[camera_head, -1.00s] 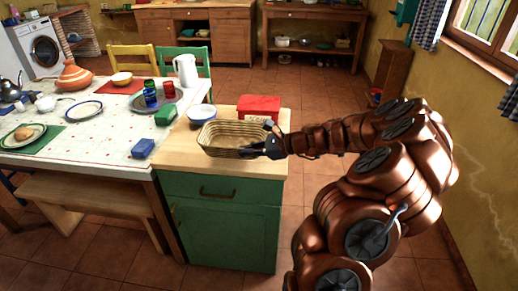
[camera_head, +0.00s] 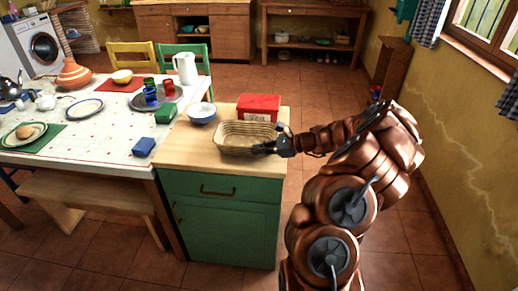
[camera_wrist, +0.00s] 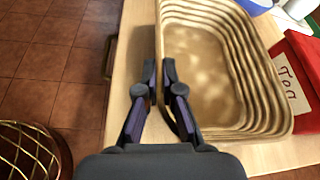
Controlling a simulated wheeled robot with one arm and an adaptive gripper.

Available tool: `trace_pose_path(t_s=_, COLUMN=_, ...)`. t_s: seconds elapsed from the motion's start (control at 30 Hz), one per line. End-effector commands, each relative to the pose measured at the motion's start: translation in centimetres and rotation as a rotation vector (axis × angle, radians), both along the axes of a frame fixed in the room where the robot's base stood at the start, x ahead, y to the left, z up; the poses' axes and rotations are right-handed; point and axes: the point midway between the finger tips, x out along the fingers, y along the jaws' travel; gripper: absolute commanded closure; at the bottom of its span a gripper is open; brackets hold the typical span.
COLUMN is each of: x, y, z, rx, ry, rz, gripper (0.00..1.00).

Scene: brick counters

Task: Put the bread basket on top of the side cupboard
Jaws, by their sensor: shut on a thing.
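The bread basket (camera_head: 232,140) is a tan, ribbed, rectangular basket over the wooden top of the green side cupboard (camera_head: 222,220). It looks empty and level. I cannot tell whether its base touches the top or hangs just above it. My gripper (camera_head: 265,149) is shut on the basket's near right rim. In the wrist view, the basket (camera_wrist: 205,65) lies to the right, with its wall between my fingertips (camera_wrist: 158,70). The cupboard top (camera_wrist: 128,75) shows bare beside it.
A red lettered box (camera_head: 258,104) stands right behind the basket. A white and blue bowl (camera_head: 201,112) is at the back left of the top. The laid dining table (camera_head: 110,135) adjoins on the left. The cupboard's front left top is clear.

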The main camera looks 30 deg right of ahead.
Motion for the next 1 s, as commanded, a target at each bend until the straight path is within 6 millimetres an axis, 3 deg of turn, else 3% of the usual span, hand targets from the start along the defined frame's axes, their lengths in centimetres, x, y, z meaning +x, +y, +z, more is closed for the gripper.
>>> trace_pose_path(t_s=0.33, x=0.01, y=-0.01, z=-0.23, rx=-0.001, ry=-0.002, rz=0.000, gripper=1.00)
trace_pose_path(t_s=0.4, x=0.01, y=0.00, z=-0.20, rx=-0.002, ry=-0.002, rz=0.001, gripper=0.88)
trace_pose_path(t_s=0.6, x=0.00, y=0.00, z=-0.18, rx=-0.001, ry=-0.002, rz=0.000, gripper=0.69)
trace_pose_path(t_s=1.0, x=-0.31, y=-0.35, z=0.18, rx=-0.001, ry=-0.003, rz=-0.001, gripper=0.69)
